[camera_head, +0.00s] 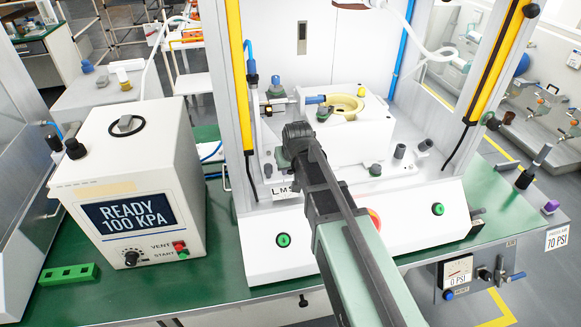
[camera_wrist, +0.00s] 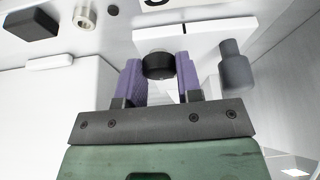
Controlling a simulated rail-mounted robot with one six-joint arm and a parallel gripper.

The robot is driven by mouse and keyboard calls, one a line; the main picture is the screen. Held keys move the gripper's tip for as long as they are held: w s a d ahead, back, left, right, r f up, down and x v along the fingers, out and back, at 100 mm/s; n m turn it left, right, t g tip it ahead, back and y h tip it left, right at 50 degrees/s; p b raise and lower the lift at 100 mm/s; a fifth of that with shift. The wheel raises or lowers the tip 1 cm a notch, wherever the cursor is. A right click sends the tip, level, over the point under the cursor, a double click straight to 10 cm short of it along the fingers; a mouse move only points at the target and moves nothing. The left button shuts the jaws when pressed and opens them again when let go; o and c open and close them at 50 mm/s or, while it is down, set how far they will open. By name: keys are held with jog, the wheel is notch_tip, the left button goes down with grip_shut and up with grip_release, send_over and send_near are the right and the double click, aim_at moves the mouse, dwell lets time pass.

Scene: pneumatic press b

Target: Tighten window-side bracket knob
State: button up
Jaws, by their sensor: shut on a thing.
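A dark round knob (camera_wrist: 158,66) shows between the two purple finger pads of my gripper (camera_wrist: 159,74) in the wrist view. The gripper is shut on it, and the pads touch its sides. A white bracket-like plate with a dark slot (camera_wrist: 183,48) lies just behind the knob. In the camera_head view my gripper (camera_head: 297,136) reaches into the press at the left of the white fixture block (camera_head: 356,128). There my own arm hides the held knob. Whether the knob is tight cannot be seen.
A grey stepped knob (camera_wrist: 236,66) stands close right of the fingers in the wrist view. Yellow uprights (camera_head: 238,60) (camera_head: 495,60) flank the press opening. A control box (camera_head: 130,180) stands left.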

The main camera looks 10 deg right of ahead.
jog(key=shift+m, duration=0.3)
jog(key=m+h, duration=0.1)
jog(key=m, duration=0.1)
jog(key=m+h, duration=0.1)
jog(key=m, duration=0.1)
jog(key=shift+a+g, duration=0.15)
jog(key=shift+g, duration=0.15)
jog(key=m, duration=0.2)
jog(key=m+h, duration=0.1)
jog(key=m, duration=0.2)
jog(key=shift+w+g+h, duration=0.1)
jog(key=shift+g+h, duration=0.2)
jog(key=shift+g, duration=0.1)
jog(key=m, duration=0.2)
jog(key=m+g, duration=0.1)
jog(key=m, duration=0.1)
jog(key=shift+w+m+g+h, duration=0.1)
jog(key=shift+m+g+h, duration=0.2)
jog(key=shift+h, duration=0.1)
jog(key=m+g, duration=0.1)
jog(key=m, duration=0.3)
jog(key=shift+g, duration=0.3)
jog(key=shift+m, duration=0.3)
jog(key=o, duration=0.9)
jog(key=shift+o, duration=0.2)
